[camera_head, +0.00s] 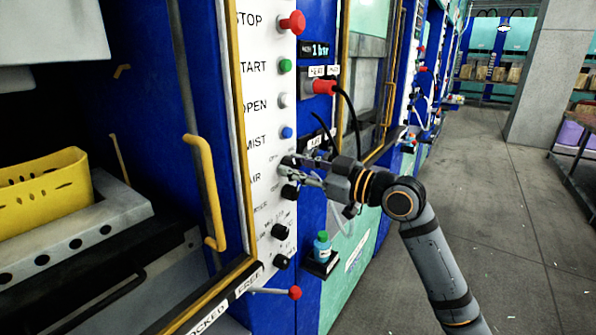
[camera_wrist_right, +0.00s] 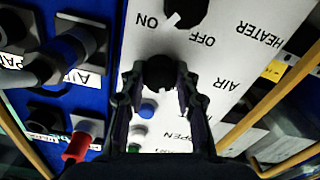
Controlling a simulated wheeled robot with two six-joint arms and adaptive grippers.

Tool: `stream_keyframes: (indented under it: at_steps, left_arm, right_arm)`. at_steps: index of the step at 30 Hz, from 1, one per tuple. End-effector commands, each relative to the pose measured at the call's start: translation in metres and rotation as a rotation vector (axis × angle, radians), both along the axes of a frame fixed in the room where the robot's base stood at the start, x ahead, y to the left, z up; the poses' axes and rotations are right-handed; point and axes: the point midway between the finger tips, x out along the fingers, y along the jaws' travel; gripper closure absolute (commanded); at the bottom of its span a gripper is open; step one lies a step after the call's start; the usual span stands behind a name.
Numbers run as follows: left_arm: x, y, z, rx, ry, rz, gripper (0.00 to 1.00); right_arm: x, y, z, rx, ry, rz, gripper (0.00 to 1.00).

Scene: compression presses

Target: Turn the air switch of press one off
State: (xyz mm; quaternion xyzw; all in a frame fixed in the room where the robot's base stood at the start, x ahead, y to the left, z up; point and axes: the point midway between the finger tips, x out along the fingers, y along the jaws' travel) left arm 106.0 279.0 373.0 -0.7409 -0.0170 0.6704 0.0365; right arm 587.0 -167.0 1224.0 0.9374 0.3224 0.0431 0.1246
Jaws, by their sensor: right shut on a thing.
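The air switch is a black round knob (camera_wrist_right: 160,72) on the white control panel, beside the AIR label in the right wrist view. My right gripper (camera_wrist_right: 160,85) has its two fingers on either side of this knob and is shut on it. In the head view the right gripper (camera_head: 296,168) reaches the panel of the nearest press (camera_head: 262,130) from the right, and its fingers partly hide the knob. I cannot tell which way the knob points. My left gripper is not in view.
Another black knob (camera_wrist_right: 186,12) sits by the ON and OFF marks. Red (camera_head: 292,23), green (camera_head: 285,66) and blue (camera_head: 287,132) buttons are above the gripper. A red-tipped lever (camera_head: 294,293) and a small bottle (camera_head: 322,246) are below.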

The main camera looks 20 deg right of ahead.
Motion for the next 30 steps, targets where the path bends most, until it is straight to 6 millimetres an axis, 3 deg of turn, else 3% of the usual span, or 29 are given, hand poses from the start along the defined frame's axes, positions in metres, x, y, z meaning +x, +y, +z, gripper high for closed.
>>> stream_keyframes:
  at_steps: [14, 15, 19, 30]
  left_arm:
    - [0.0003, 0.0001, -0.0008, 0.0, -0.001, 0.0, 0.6]
    - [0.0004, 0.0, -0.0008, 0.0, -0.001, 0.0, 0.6]
    - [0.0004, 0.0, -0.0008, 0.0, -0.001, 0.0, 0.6]
    - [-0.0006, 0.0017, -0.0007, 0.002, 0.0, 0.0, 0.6]
  right_arm:
    - [0.0001, -0.0002, 0.0004, -0.011, -0.01, -0.001, 1.0]
    - [0.0001, -0.0002, 0.0004, -0.01, -0.01, -0.001, 0.65]
    - [0.0001, -0.0001, 0.0002, -0.011, -0.009, -0.001, 0.48]
    - [0.0001, 0.0, 0.007, -0.008, -0.01, 0.0, 0.46]
